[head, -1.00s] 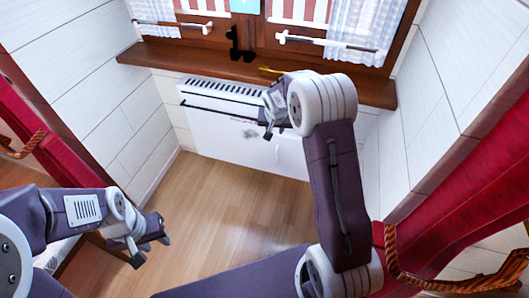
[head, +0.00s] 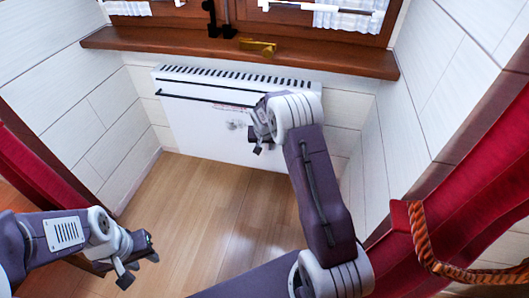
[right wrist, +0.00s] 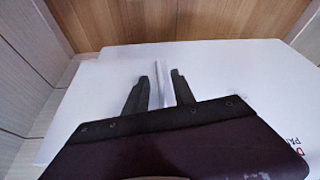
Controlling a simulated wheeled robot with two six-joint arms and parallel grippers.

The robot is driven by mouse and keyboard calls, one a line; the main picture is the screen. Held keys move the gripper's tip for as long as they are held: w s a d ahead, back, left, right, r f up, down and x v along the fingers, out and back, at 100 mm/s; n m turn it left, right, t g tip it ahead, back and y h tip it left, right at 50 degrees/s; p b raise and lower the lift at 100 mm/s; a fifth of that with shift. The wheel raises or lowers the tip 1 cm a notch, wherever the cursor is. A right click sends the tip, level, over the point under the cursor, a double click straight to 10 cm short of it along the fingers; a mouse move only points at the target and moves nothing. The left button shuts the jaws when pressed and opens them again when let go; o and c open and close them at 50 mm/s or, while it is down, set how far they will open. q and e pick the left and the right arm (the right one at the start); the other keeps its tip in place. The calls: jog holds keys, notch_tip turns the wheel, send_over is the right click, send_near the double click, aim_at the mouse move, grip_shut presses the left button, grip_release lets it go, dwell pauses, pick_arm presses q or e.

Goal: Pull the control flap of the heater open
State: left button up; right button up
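The white heater (head: 195,125) hangs on the wall under the wooden sill, with a slotted top and a dark line along its upper front. My right gripper (head: 257,147) is at the right part of its front, pointing down. In the right wrist view my right gripper (right wrist: 160,92) has its two dark fingers apart, with a narrow white strip (right wrist: 168,78) showing between them; I cannot tell whether they touch it. The control flap is not clearly distinguishable; the gripper may cover it. My left gripper (head: 138,270) is open and empty at lower left, far from the heater.
A brown wooden window sill (head: 190,53) juts out above the heater, with a brass-coloured object (head: 258,47) on it. A red curtain (head: 490,175) with a rope tie hangs at the right. The wooden floor (head: 205,200) before the heater is clear.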

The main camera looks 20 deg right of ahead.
jog(key=shift+b+x, duration=0.3)
jog(key=shift+x, duration=0.75)
grip_shut()
dwell(0.6)
